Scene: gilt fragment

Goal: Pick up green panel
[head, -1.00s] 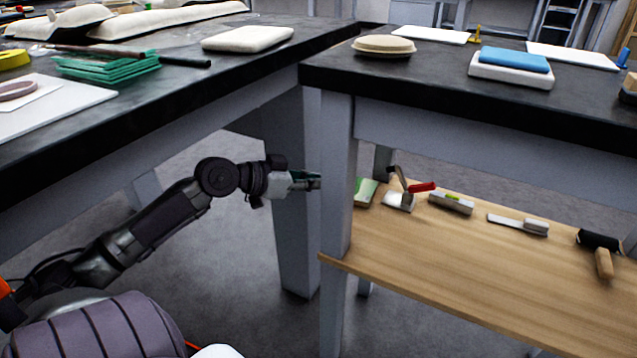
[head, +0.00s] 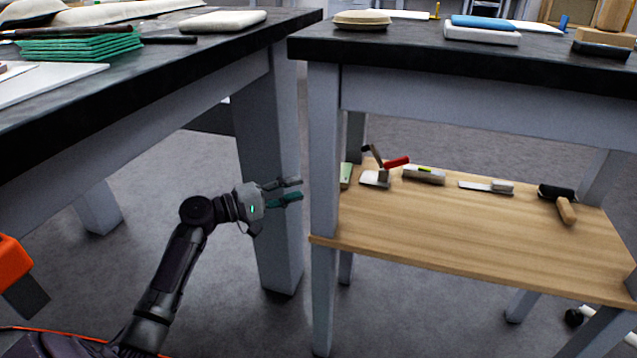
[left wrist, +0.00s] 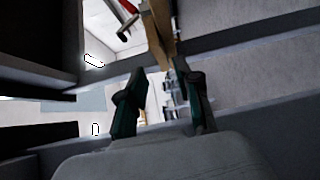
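A flat green panel (head: 346,176) shows as a narrow pale-green piece at the left end of the lower wooden shelf, partly hidden behind the table leg. My left gripper (head: 299,190) is open and empty, left of that leg and apart from the panel. Its two dark green fingers also show spread in the left wrist view (left wrist: 160,70), where I cannot make out the panel. A stack of green sheets (head: 80,46) lies on the left table. My right gripper is not in view.
The front table leg (head: 323,150) stands between my left gripper and the wooden shelf (head: 450,235). A scraper with a red handle (head: 396,162), a trowel (head: 485,187) and a roller (head: 557,192) lie on the shelf. Grey floor is clear below the arm.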

